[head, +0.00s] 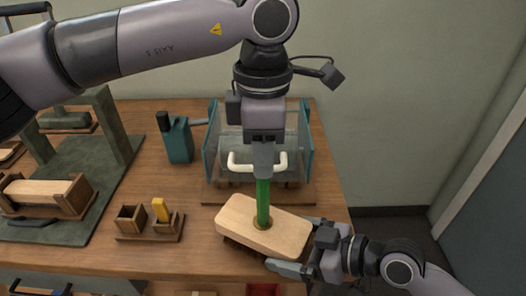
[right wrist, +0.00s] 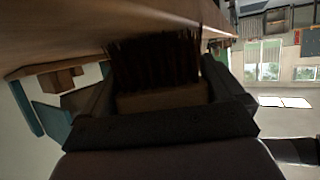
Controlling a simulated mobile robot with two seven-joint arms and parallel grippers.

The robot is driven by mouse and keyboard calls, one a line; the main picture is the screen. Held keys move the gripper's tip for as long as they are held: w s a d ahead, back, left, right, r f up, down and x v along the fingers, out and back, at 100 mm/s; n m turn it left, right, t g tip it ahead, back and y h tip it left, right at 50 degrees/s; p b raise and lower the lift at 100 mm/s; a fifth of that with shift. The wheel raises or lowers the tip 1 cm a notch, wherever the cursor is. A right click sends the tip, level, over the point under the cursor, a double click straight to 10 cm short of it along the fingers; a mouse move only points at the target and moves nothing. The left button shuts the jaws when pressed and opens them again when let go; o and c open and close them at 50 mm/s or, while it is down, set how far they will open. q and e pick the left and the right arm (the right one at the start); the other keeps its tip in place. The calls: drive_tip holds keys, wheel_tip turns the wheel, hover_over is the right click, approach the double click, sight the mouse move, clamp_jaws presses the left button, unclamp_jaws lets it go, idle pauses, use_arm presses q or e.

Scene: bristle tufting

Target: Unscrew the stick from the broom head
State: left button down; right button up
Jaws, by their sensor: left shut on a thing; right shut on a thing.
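The broom head (head: 285,234) is a pale wooden block with dark bristles on its underside, at the front of the table. A green stick (head: 263,200) stands upright in the hole on its top. My left gripper (head: 264,172) points down from above and is shut on the stick's upper part, which it hides. My right gripper (head: 296,246) is shut on the right end of the broom head from the side. In the right wrist view the head's wooden block (right wrist: 160,98) sits between my fingers, with its dark bristles (right wrist: 155,60) showing.
A glass-sided fixture with a white handle (head: 238,163) stands behind the stick. A small wooden holder (head: 136,224) with a yellow piece (head: 160,209) and a green press stand (head: 112,130) are further left.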

use_arm(q)
drive_tip(key=n, duration=0.8)
drive_tip(key=shift+r, duration=0.15)
drive_tip(key=shift+r, duration=1)
drive_tip(key=shift+r, duration=2)
use_arm(e)
drive_tip(key=o, duration=1.7)
